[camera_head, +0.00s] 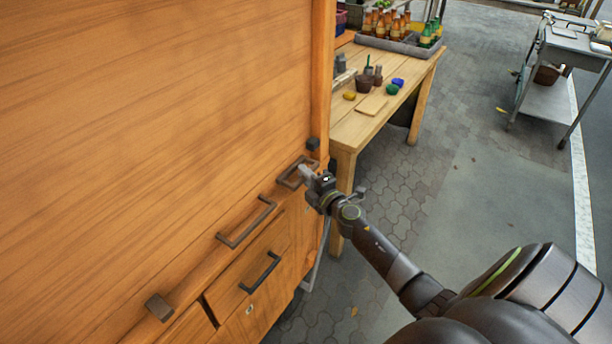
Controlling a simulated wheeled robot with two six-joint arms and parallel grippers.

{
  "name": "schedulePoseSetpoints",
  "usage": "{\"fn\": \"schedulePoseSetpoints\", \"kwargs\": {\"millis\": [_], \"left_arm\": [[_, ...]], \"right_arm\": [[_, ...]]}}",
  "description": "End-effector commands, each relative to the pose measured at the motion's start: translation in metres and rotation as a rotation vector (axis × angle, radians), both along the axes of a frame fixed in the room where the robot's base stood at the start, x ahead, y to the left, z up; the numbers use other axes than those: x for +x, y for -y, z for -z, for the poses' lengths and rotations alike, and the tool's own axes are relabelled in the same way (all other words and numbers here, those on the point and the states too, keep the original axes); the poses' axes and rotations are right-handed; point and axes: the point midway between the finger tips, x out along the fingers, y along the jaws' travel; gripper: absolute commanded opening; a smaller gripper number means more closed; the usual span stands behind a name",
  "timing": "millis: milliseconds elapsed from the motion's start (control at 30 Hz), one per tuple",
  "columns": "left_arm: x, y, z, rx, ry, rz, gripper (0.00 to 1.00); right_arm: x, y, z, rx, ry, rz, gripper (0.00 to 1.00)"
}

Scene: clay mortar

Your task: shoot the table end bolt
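The bolt fitting (290,179) at the table end is a brown metal piece on the ledge of the orange wooden cabinet, close to the cabinet's right edge. My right gripper (309,174) comes in from the lower right, with its tip at the fitting's right side. The pale grey tip overlaps the fitting, so part of the bolt is hidden. I cannot tell whether the fingers touch it or are closed on it. My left gripper is out of view.
A dark block (313,144) sits just above the bolt, and a brown block (160,306) sits at lower left. A bar handle (246,222) and a drawer handle (260,272) stick out nearby. A wooden table (345,132) with bottles stands behind; paving is open at right.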

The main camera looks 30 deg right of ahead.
Motion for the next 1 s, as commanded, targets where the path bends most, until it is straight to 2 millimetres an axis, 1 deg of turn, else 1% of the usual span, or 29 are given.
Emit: {"fn": "schedulePoseSetpoints", "kwargs": {"millis": [33,100,367,467,600,700,800,1000], "left_arm": [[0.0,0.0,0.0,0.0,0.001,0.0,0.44],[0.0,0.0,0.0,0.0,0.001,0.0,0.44],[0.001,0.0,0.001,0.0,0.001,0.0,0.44],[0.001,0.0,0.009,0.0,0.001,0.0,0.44],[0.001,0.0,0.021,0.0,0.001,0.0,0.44],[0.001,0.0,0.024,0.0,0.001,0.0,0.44],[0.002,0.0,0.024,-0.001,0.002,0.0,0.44],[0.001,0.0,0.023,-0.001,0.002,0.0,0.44]], "right_arm": [[0.0,0.0,0.0,0.0,0.0,0.0,0.06],[0.0,0.0,0.0,0.0,-0.001,0.0,0.0],[0.0,0.002,0.001,-0.001,-0.001,0.0,0.0],[0.005,0.013,0.003,-0.004,0.0,0.001,0.0],[0.014,0.035,0.004,-0.006,0.0,0.0,0.0],[0.018,0.046,0.003,-0.003,-0.001,0.0,0.0],[0.02,0.049,0.001,-0.002,-0.001,0.001,0.0],[0.02,0.05,0.0,-0.002,0.0,0.004,0.0]]}}
